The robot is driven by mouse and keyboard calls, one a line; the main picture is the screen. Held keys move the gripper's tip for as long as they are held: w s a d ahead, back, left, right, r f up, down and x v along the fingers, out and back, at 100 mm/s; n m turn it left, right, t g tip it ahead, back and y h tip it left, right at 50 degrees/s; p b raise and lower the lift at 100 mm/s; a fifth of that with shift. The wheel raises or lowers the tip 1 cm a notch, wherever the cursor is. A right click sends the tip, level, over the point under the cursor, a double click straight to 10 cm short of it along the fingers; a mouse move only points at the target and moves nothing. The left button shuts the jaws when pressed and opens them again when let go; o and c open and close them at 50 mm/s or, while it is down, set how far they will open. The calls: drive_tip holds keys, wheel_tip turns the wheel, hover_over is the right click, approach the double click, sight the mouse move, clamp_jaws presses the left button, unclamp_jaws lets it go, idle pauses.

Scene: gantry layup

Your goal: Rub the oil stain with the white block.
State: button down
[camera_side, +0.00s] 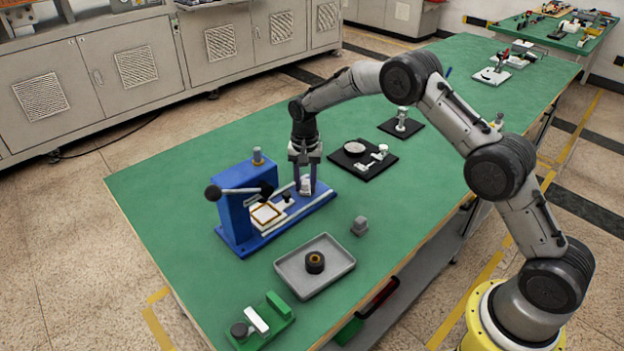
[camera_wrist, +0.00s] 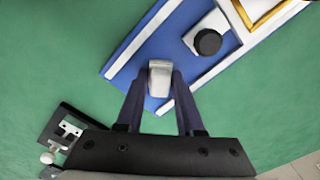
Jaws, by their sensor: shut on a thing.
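My gripper (camera_side: 305,184) points down over the far right end of the blue fixture's base (camera_side: 325,196). In the wrist view, its two dark fingers (camera_wrist: 160,82) are shut on a small white block (camera_wrist: 159,76). The white block also shows low between the fingers in the side view (camera_side: 306,188). I cannot tell whether the block touches the blue base or hangs just above it. I cannot make out an oil stain in either view; the gripper and block may hide part of the surface.
The blue fixture carries a lever with a black knob (camera_side: 213,193) and a brown-framed pale square (camera_side: 266,213). A grey tray (camera_side: 288,277) holds a dark ring. Green table is free at left.

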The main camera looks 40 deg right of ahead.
drive_tip(key=shift+a, duration=0.85)
drive_tip(key=shift+w+d, duration=0.1)
drive_tip(key=shift+d, duration=2.8)
drive_tip(key=shift+a, duration=2.8)
drive_tip(key=shift+a+r, duration=0.1)
drive_tip(key=shift+a, duration=0.1)
drive_tip(key=shift+r, duration=4)
